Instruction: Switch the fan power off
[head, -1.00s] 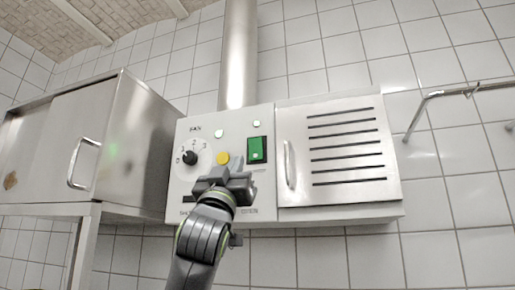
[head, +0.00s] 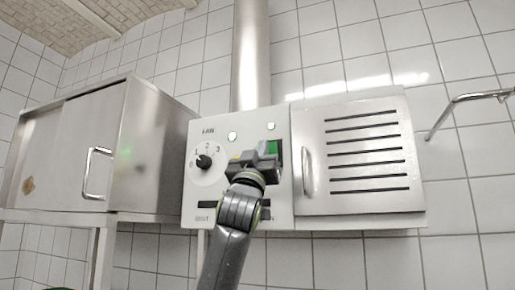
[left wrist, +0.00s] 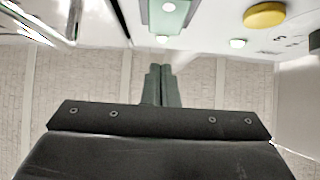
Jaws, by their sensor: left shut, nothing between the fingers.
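The fan control box (head: 217,186) is on the tiled wall, with a black dial (head: 204,162) marked with numbers under the word FAN. A green rocker switch (head: 273,147) sits on its right part, its lower part hidden by my left gripper (head: 262,158). The switch also shows at the top of the left wrist view (left wrist: 168,18). My left gripper is shut and empty, its fingertips (left wrist: 160,72) in line with the switch; I cannot tell whether they touch it. A yellow button (left wrist: 266,14) lies beside the switch, mostly hidden in the head view. My right gripper is not in view.
Two pale round lights (head: 232,137) sit above the dial and switch. A slotted metal door (head: 364,155) with a handle is right of the panel. A steel cabinet (head: 150,150) stands close on the left, and a metal rail (head: 462,99) is at the right.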

